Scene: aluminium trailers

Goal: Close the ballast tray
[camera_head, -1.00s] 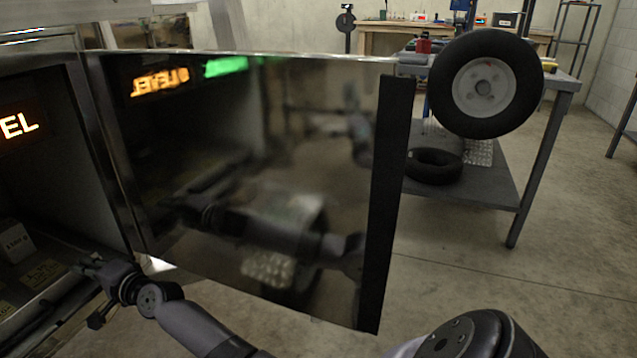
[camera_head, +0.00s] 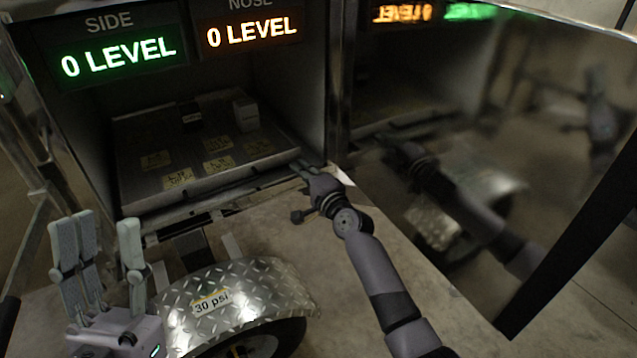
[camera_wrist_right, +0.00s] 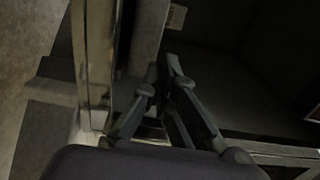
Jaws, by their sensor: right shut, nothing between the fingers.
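The ballast tray (camera_head: 228,180) is a grey, shallow tray in the open compartment under two level displays. It carries several yellow labels, a pale block (camera_head: 245,115) and a dark block (camera_head: 191,116). Its front edge lies near the compartment opening. My right gripper (camera_head: 304,170) is shut and empty at the tray's front right corner; contact is unclear. In the right wrist view its fingers (camera_wrist_right: 163,78) are close together near a grey edge, in dim light. My left gripper (camera_head: 101,225) is open and empty, raised at the lower left in front of the trailer.
A mirror-like door (camera_head: 455,130) stands open to the right, close to my right arm, and reflects it. A diamond-plate fender (camera_head: 240,290) marked 30 psi covers a wheel below the tray. Displays (camera_head: 118,57) above read 0 LEVEL. Concrete floor lies between fender and door.

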